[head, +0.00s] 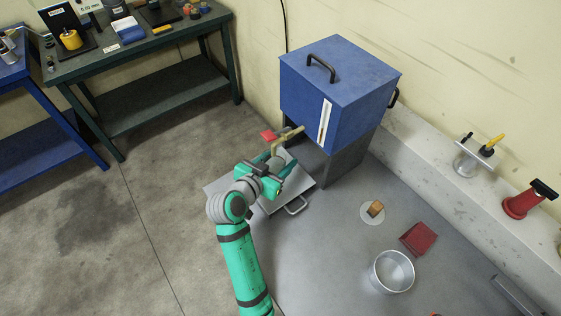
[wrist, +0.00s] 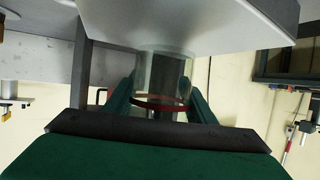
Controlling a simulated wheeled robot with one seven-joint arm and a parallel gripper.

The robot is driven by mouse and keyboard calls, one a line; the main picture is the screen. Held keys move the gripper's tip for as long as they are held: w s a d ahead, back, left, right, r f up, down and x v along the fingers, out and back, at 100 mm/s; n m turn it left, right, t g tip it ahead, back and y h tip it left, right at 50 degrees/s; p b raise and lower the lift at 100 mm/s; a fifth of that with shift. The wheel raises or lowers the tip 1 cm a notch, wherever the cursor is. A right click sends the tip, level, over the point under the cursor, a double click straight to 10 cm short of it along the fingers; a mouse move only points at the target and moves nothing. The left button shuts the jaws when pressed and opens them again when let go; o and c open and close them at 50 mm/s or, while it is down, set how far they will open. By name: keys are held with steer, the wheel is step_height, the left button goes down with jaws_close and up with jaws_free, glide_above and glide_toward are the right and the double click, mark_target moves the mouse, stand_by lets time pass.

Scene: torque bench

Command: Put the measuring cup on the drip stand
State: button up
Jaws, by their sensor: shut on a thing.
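The measuring cup (wrist: 165,68) is a clear cylinder with a red band, seen in the wrist view between my gripper's two fingers. My gripper (wrist: 160,103) is shut on it. In the head view my gripper (head: 280,166) is close to the brass spout (head: 288,140) with a red handle, and mostly hides the cup. A flat grey plate (head: 222,187), probably the drip stand, lies beneath the gripper. It also fills the top of the wrist view (wrist: 190,18), up against the cup's end. I cannot tell whether the cup touches it.
A blue tank (head: 345,75) stands just behind the spout. On the grey bench (head: 340,260) to the right are a round metal pan (head: 392,272), a red block (head: 418,238) and a small wooden block on a disc (head: 374,210). Bare floor lies left.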

steer(key=shift+w+d+f, duration=0.1)
steer(key=shift+w+f, duration=0.05)
steer(key=shift+f, duration=0.6)
steer(key=shift+f, duration=0.15)
steer(key=o, duration=1)
steer(key=shift+o, duration=0.2)
steer(key=shift+r, duration=0.2)
steer(key=v, duration=1.2)
